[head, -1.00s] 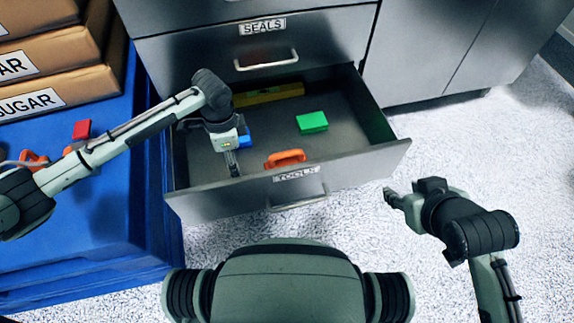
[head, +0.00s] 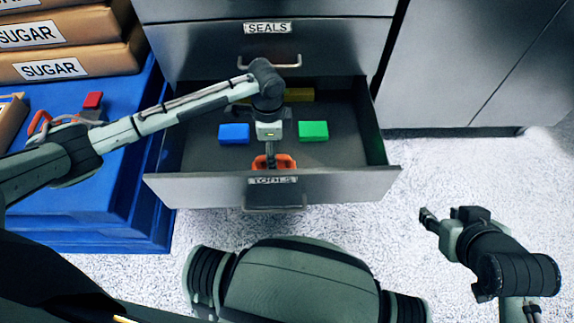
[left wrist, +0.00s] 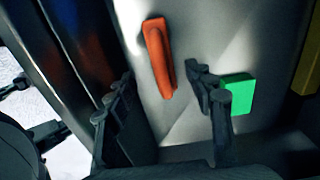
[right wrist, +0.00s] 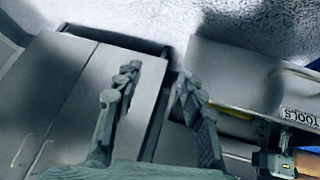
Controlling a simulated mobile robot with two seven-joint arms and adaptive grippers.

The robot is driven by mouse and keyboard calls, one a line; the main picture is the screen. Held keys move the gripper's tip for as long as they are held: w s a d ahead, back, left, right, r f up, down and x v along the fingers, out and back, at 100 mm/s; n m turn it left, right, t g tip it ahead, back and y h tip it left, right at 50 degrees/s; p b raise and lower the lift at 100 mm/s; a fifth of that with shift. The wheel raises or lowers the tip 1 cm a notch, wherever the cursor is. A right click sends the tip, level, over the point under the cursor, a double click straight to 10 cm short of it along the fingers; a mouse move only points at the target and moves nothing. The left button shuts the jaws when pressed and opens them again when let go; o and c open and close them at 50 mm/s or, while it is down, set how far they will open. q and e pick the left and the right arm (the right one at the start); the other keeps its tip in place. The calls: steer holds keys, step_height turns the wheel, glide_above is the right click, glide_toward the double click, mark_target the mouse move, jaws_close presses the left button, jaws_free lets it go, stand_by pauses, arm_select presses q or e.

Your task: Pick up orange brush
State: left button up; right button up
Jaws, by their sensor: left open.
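The orange brush (head: 286,163) lies in the open drawer just behind its front wall, partly hidden by my left gripper. My left gripper (head: 270,153) is over it, fingers pointing down. In the left wrist view the orange brush (left wrist: 157,58) lies on the drawer floor, ahead of and between the spread fingers of my left gripper (left wrist: 162,80), with nothing held. My right gripper (head: 427,218) is off to the right of the drawer, above the pale floor. In the right wrist view my right gripper (right wrist: 158,76) has its fingers apart and empty.
The TOOLS drawer (head: 345,183) also holds a blue block (head: 233,134), a green block (head: 314,131) and a yellow item (head: 300,95) at the back. The closed SEALS drawer (head: 330,50) is above. A blue platform (head: 120,190) with SUGAR boxes (head: 60,68) stands left.

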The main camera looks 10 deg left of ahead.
arm_select(q)
steer(key=shift+f, duration=0.35)
step_height(320, 180, down, 3)
steer(key=shift+r+b, duration=0.2)
steer(key=shift+b, duration=0.2)
step_height(320, 180, down, 4)
steer(key=shift+w+b, duration=0.1)
steer(key=shift+b, duration=0.4)
steer(key=shift+f, duration=0.3)
arm_select(e)
steer(key=w+a+r+n+t+y, duration=0.1)
steer(key=w+a+r+t+y, duration=0.1)
steer(key=w+a+r+t, duration=0.2)
step_height(320, 180, up, 2)
steer(key=w+a, duration=0.2)
steer(key=shift+a+t+y, duration=0.3)
steer(key=shift+t+y, duration=0.1)
arm_select(q)
steer(key=shift+c, duration=0.5)
jaws_close()
